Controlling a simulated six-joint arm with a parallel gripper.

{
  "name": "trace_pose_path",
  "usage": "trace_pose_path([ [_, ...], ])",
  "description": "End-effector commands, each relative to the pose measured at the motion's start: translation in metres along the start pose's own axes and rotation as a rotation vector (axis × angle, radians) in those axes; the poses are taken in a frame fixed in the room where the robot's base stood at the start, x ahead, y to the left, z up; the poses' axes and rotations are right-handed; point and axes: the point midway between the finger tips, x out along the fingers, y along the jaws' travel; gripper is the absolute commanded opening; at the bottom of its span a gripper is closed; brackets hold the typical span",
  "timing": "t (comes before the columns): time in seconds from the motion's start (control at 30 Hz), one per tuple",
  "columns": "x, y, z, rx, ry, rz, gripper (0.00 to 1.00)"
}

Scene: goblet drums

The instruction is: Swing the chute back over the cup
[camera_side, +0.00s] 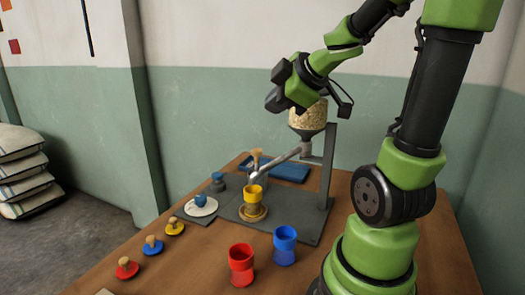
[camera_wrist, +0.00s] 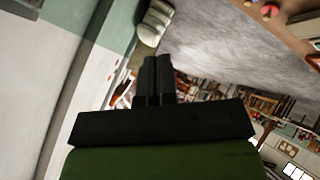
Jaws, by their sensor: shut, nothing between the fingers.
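The grey chute (camera_side: 279,167) slopes down to the left from beneath the grain-filled hopper (camera_side: 308,117). A wooden knob (camera_side: 256,155) stands up near its lower part. The chute's lower end shows just above the rim of the yellow cup (camera_side: 253,200) in the side view; I cannot tell whether it is right over the cup or behind it. The cup stands upright on a round wooden base. My gripper (camera_side: 275,98) is shut and empty, raised beside the hopper and above the knob. Its closed fingers (camera_wrist: 158,65) show in the wrist view, with no task object near them.
A grey post (camera_side: 327,165) on the grey base plate stands by the hopper. A red cup (camera_side: 241,265) and a blue cup (camera_side: 285,245) stand in front. A white saucer (camera_side: 201,207), coloured knobbed pieces and a blue tray (camera_side: 290,171) are also on the table.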

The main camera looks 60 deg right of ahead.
Motion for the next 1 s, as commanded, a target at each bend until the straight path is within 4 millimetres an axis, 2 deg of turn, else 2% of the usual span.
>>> trace_pose_path([
  [0.03,0.002,-0.007,0.013,-0.021,-0.034,-0.066,0.00],
  [0.1,0.001,-0.016,0.027,-0.049,-0.071,-0.149,0.00],
  [0.23,0.000,-0.027,0.041,-0.074,-0.109,-0.237,0.00],
  [0.37,0.007,-0.032,0.043,-0.079,-0.112,-0.257,0.00],
  [0.63,0.050,-0.044,0.049,-0.077,-0.117,-0.260,0.00],
  [1.0,0.090,-0.052,0.053,-0.076,-0.113,-0.254,0.00],
])
